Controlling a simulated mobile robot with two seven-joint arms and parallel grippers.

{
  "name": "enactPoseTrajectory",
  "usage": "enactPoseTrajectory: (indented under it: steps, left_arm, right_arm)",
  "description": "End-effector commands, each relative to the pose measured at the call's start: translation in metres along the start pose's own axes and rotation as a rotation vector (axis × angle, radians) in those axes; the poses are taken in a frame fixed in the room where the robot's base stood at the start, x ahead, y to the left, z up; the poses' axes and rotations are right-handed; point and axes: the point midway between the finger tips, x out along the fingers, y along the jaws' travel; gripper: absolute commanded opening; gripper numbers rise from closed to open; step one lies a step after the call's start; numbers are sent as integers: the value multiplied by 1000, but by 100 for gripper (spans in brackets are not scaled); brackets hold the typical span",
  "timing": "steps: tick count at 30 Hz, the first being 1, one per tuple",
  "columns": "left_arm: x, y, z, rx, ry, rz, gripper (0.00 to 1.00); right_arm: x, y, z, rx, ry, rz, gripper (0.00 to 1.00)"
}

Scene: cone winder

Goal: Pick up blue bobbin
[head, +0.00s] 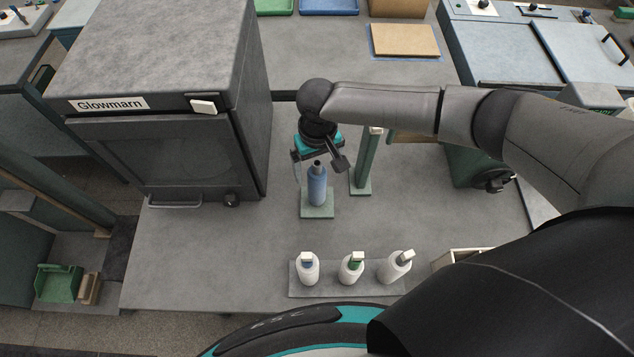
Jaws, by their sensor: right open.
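The blue bobbin (317,188) stands upright on a small pale green square base (318,210) near the middle of the grey table. Its dark tip points up. My right gripper (319,166) reaches in from the right and is over the top of the bobbin, pointing down. Its fingers are open, one on each side of the bobbin's upper end. I cannot tell from this view whether they touch it. My left gripper is not in view.
A green post (366,163) stands just right of the bobbin. A large grey Glowmarn cabinet (165,150) is on the left. The table left of the bobbin is clear.

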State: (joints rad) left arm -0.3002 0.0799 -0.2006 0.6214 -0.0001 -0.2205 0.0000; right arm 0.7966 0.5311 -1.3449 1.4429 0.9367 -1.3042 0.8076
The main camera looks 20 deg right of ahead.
Motion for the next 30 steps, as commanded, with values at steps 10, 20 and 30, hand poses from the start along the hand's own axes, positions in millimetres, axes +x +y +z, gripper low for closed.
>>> enactPoseTrajectory:
  steps: [10,20,30]
  left_arm:
    - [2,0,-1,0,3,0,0]
    - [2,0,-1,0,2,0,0]
    - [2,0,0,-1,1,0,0]
  right_arm:
    - [18,-1,0,-1,0,-1,95]
    - [18,-1,0,0,0,-1,68]
    - [18,-1,0,0,0,-1,30]
